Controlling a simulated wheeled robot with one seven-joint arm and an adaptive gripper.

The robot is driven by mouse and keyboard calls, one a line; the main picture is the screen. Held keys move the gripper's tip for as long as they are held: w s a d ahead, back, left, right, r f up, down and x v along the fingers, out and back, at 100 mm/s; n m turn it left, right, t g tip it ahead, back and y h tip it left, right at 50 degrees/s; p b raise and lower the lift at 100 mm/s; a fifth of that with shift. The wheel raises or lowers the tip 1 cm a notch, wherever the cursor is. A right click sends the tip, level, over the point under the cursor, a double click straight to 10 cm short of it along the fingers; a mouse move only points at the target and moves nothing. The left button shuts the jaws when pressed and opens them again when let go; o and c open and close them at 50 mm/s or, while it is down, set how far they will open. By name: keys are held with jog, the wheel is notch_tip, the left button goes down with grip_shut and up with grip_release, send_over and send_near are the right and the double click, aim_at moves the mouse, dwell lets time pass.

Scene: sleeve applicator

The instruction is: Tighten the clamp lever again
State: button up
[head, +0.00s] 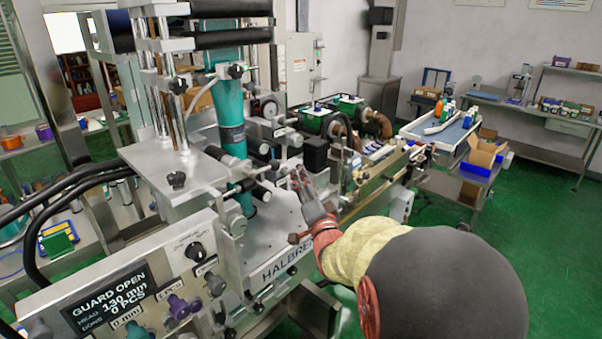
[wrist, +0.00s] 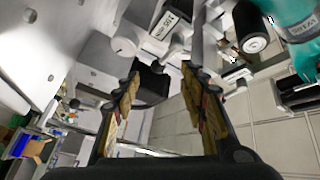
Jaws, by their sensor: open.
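My gripper (head: 303,180) reaches over the grey machine bed from the lower right, below a black block. In the wrist view its two fingers (wrist: 159,76) stand apart with tan pads, and nothing is clasped between them. A black block (wrist: 151,84) shows beyond and between the fingers; it may be the one in the head view (head: 316,154). A pale round-ended part (wrist: 125,47) and a labelled bracket lie just past the fingertips. I cannot tell for certain which part is the clamp lever, nor its angle; my fingers and arm may hide it.
A teal sleeve column (head: 230,115) rises left of my gripper; teal also shows at the upper right in the wrist view. A black roller (wrist: 250,38) is close by on the right. The control panel (head: 130,290) reads GUARD OPEN. Green floor (head: 560,240) is clear at right.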

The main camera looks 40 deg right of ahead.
jog(key=shift+v, duration=2.45)
jog(key=shift+f, duration=0.1)
